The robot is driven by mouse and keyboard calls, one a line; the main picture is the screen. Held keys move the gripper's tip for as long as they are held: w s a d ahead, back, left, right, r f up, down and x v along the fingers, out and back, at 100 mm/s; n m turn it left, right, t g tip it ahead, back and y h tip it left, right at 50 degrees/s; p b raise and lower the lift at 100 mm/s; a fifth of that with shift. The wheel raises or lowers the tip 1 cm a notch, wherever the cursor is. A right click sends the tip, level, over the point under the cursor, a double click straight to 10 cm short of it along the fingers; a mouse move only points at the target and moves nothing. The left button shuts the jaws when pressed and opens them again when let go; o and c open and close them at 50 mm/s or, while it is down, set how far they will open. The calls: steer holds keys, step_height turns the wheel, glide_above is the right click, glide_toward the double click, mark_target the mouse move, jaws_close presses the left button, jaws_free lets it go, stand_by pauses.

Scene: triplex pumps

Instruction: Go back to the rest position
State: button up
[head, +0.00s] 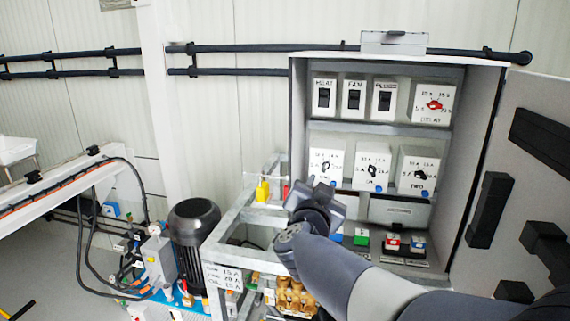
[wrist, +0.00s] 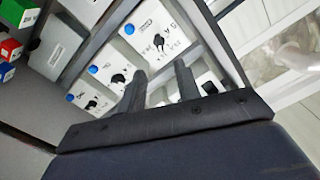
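My arm reaches from the bottom right of the head view, and my gripper (head: 318,193) is in front of the lower left part of the open control cabinet (head: 297,115). In the wrist view my gripper (wrist: 160,82) shows two dark fingers that stand apart, with nothing between them but the cabinet behind. White boxes with black rotary knobs (wrist: 156,38) are beyond the fingers. In the head view the same row of knob boxes (head: 372,165) is just above and right of my gripper. My forearm hides part of the cabinet's bottom.
The cabinet door (head: 530,180) stands open at the right. A metal frame (head: 222,240) and a black motor (head: 194,225) are left of my arm, with brass pump parts (head: 295,297) below it. Pipes (head: 250,48) run along the wall. Open floor lies at the lower left.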

mark_target(326, 167)
steer(key=p+x, duration=0.1)
steer(key=x, duration=0.8)
steer(key=shift+w+f, duration=0.1)
steer(key=shift+w, duration=0.05)
